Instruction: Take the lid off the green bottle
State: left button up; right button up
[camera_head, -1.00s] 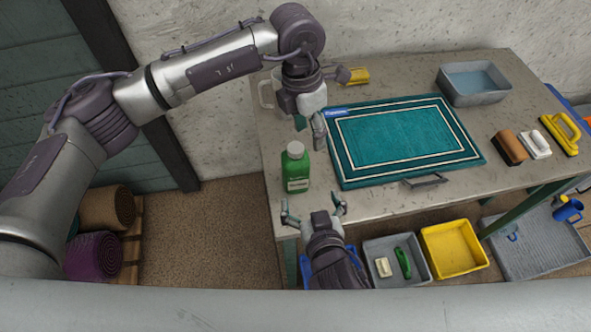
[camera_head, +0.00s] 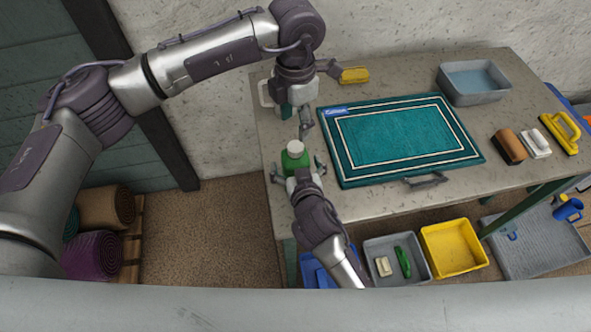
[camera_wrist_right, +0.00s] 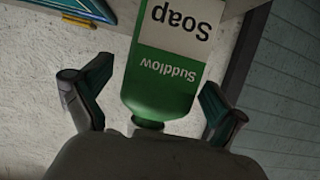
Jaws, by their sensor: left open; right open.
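The green bottle (camera_head: 291,162) with its white lid (camera_head: 295,147) stands upright near the left front of the table. In the right wrist view the bottle (camera_wrist_right: 165,85) shows upside down with a "Suddlow Soap" label. My right gripper (camera_head: 298,171) is open, with one finger on either side of the bottle's body. In the right wrist view both fingers of it (camera_wrist_right: 155,95) appear apart from the bottle. My left gripper (camera_head: 297,122) is open above and behind the bottle, near the table's left back; its fingers are partly hidden by its own body. The lid is on the bottle.
A teal rug (camera_head: 400,138) covers the table's middle. A grey basin (camera_head: 474,82), a brown brush (camera_head: 509,147), a white brush (camera_head: 535,143) and a yellow-handled tool (camera_head: 562,133) lie to the right. A white mug (camera_head: 266,93) stands behind my left gripper. Bins sit below.

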jog(key=shift+w+f, duration=0.2)
jog(key=shift+w, duration=0.25)
